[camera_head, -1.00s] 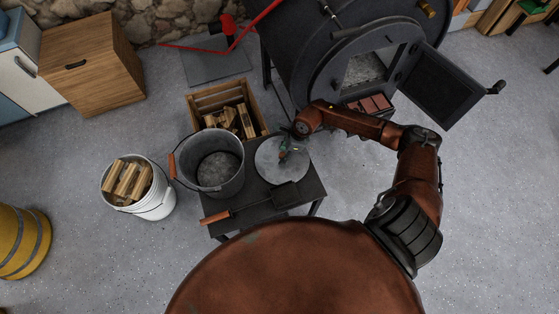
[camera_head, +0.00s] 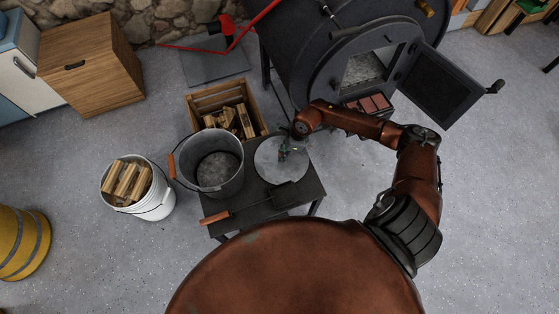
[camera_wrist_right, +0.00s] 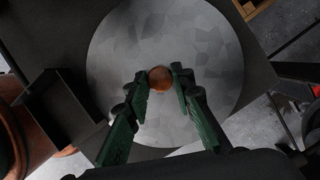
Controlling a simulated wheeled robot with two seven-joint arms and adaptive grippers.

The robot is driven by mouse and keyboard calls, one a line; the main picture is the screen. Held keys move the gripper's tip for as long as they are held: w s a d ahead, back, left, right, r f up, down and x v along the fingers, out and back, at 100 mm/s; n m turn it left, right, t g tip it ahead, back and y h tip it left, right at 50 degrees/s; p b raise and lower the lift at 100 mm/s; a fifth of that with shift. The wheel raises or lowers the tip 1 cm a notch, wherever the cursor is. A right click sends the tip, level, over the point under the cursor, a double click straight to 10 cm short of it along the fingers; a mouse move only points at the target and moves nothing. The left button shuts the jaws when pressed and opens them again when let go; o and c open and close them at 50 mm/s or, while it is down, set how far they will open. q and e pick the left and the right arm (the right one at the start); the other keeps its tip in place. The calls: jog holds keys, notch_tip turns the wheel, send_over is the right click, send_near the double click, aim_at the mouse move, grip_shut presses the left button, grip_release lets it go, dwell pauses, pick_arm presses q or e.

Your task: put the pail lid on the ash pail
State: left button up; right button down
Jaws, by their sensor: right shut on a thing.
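The grey round pail lid (camera_head: 268,168) is at the right end of a small dark table (camera_head: 308,184), beside the ash pail. In the right wrist view the lid (camera_wrist_right: 195,50) fills the middle, with a reddish-brown knob (camera_wrist_right: 160,77) at its centre. My right gripper (camera_head: 285,152) is over the lid; its green fingers (camera_wrist_right: 160,82) are shut on the knob. I cannot tell whether the lid is touching the table. The grey ash pail (camera_head: 229,182) stands upright and open to the left, with grey ash inside. My left gripper is not in view.
A shovel with an orange handle (camera_head: 216,217) lies along the table's front edge. The pail's bail with its wooden grip (camera_head: 172,166) hangs left. A wood crate (camera_head: 258,118) stands behind, a white bucket of wood (camera_head: 152,209) at left, the stove (camera_head: 300,50) behind right.

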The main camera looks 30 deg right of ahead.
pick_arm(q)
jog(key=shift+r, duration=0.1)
pick_arm(e)
jog(key=shift+r, duration=0.2)
pick_arm(q)
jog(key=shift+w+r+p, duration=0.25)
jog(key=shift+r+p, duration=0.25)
jog(key=shift+p, duration=0.15)
pick_arm(e)
jog(key=shift+r, duration=0.9)
